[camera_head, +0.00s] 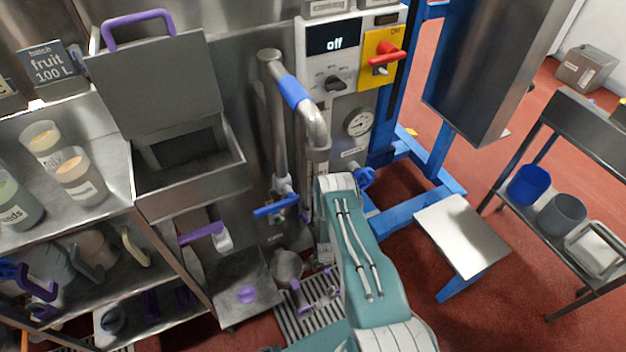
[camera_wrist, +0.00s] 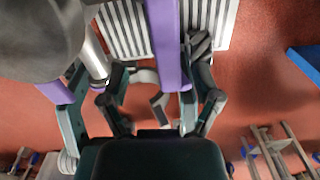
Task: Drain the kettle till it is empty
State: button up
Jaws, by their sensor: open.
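The kettle shows as a large steel body (camera_head: 245,130) in the head view, with a grey open lid (camera_head: 155,85) at its left; which parts belong to it is hard to tell. Below, a drain fitting (camera_head: 288,265) with a purple lever (camera_head: 300,295) sits above a floor grate. In the wrist view my gripper (camera_wrist: 157,72) is open, and a purple lever (camera_wrist: 164,45) lies between its fingers. I cannot tell whether they touch it. A dark rounded body (camera_wrist: 40,40) and a steel pipe (camera_wrist: 95,58) are at upper left. In the head view my arm hides my gripper.
The floor grate (camera_head: 300,318) lies beneath. A blue frame (camera_head: 390,215) and steel step (camera_head: 462,235) stand right. A shelf with jars (camera_head: 80,175) is left.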

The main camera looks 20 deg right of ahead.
jog(key=shift+d+r, duration=0.2)
jog(key=shift+r, duration=0.5)
jog(key=shift+a+r, duration=0.15)
jog(key=shift+r, duration=1.65)
notch_tip(320, 180, up, 12)
jog(key=shift+s, duration=0.1)
